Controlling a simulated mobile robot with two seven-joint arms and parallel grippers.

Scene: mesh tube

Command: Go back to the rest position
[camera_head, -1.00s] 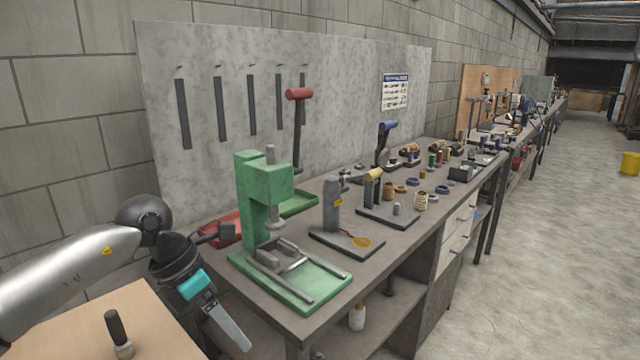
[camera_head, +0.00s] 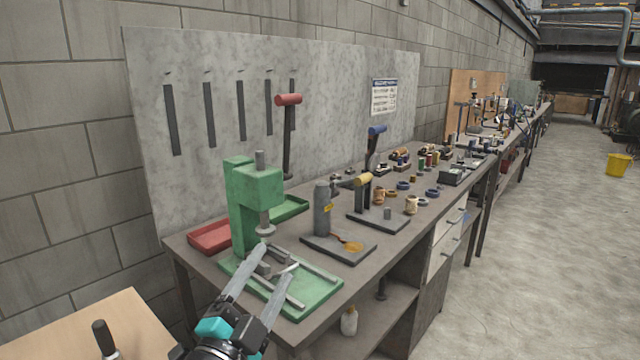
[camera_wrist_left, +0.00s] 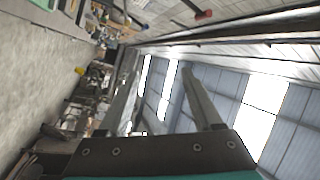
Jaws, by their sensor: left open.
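My left gripper (camera_head: 276,259) comes up from the bottom of the head view, with its two grey fingers spread apart and nothing between them. The fingers point up and away, and in the picture they overlap the base of the green press (camera_head: 255,205). I cannot tell how far above or in front of the press they are. In the left wrist view the open fingers (camera_wrist_left: 161,65) point toward the ceiling and far hall, with empty space between them. My right gripper is in neither view.
The long grey workbench (camera_head: 190,254) carries the press, a red tray (camera_head: 209,237), a grey cylinder on a plate (camera_head: 322,208) and many small parts. A wooden table (camera_head: 60,335) with a black-handled tool (camera_head: 104,338) is at lower left.

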